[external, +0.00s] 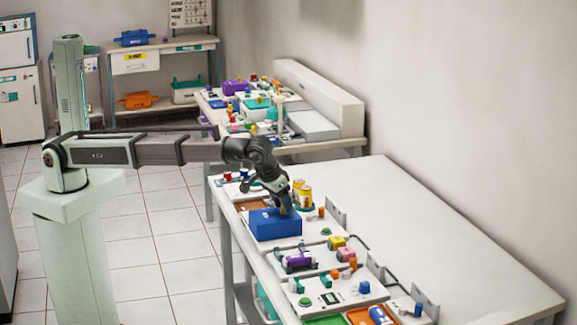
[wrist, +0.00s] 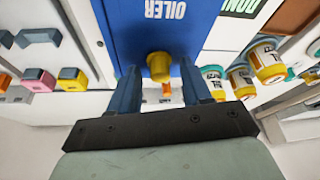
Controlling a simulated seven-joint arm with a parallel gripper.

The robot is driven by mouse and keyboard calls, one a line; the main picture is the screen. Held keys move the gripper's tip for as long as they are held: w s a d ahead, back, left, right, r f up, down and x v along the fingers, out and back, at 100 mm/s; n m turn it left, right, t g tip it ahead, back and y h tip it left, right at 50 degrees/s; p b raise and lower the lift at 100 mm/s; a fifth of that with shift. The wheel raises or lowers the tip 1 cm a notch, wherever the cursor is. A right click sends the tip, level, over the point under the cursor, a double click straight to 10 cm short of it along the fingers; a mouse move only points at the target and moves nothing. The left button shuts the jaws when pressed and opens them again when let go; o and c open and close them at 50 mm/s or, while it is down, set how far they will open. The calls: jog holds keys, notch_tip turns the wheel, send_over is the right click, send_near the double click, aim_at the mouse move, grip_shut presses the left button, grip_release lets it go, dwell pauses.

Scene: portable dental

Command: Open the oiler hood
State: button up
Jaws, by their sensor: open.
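The oiler is a blue box (external: 272,226) on the near white table. In the wrist view its blue face (wrist: 158,28) reads "OILER" and fills the top middle. A yellow knob (wrist: 159,64) stands out from this face. My gripper (external: 286,208) is over the back right part of the box, pointing down. In the wrist view its two blue fingers (wrist: 160,76) are apart, one on each side of the yellow knob. I cannot tell whether they touch it. The hood's seam and hinge are hidden from these views.
Yellow cans (external: 303,194) stand close behind the box, and yellow-capped jars (wrist: 265,62) show at right in the wrist view. Coloured blocks and panels (external: 320,262) lie toward the front. The table's right part (external: 450,240) is bare.

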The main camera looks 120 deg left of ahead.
jog(key=shift+c, duration=0.2)
grip_shut()
dwell(0.3)
